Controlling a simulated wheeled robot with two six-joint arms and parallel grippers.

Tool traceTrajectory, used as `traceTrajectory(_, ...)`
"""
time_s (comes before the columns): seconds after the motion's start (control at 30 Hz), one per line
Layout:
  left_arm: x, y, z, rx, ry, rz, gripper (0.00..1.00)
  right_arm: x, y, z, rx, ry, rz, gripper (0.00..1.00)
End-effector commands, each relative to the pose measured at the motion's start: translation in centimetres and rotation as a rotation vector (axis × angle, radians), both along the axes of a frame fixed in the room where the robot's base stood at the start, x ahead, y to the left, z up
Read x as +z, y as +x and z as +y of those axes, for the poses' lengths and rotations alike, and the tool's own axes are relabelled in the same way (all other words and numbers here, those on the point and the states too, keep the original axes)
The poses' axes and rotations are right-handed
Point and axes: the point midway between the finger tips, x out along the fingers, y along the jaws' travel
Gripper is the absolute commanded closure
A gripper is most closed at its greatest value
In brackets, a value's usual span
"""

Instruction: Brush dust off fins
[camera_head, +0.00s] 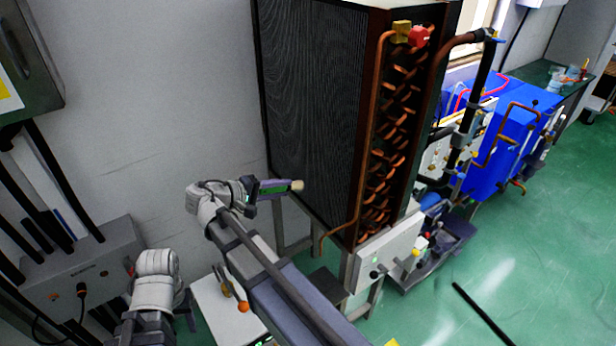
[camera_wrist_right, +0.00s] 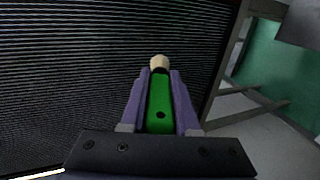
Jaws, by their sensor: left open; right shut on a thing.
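The fins are a tall dark ribbed panel (camera_head: 308,95) on the side of the coil unit at the middle of the head view. The panel also fills the left of the right wrist view (camera_wrist_right: 70,70). My right gripper (camera_head: 284,187) is shut on a brush (camera_wrist_right: 159,100) with a green handle and a pale tip. The tip points at the lower part of the fins; I cannot tell if it touches them. My left gripper (camera_head: 188,312) is open at the lower left, low and away from the fins. Its fingers are partly hidden.
Copper bends (camera_head: 392,140) run down the unit's right edge, with a red valve cap (camera_head: 419,36) on top. A white stand (camera_head: 228,310) with an orange-knobbed tool is below my right arm. A control box (camera_head: 85,275) is at left.

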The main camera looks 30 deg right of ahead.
Motion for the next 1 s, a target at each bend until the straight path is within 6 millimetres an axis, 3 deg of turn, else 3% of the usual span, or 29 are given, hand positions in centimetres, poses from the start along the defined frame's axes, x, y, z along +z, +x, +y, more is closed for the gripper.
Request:
traceTrajectory(0.17, 0.0, 0.0, 0.0, 0.0, 0.0, 0.0, 0.5, 0.0, 0.0, -0.7, -0.002, 0.0, 0.001, 1.0)
traceTrajectory(0.7, 0.0, 0.0, 0.0, 0.0, 0.0, 0.0, 0.5, 0.0, 0.4, -6.1, -0.002, 0.0, 0.001, 1.0)
traceTrajectory(1.0, 0.0, 0.0, 0.0, 0.0, 0.0, 0.0, 0.5, 0.0, 0.5, -7.3, 0.0, 0.0, 0.0, 1.0)
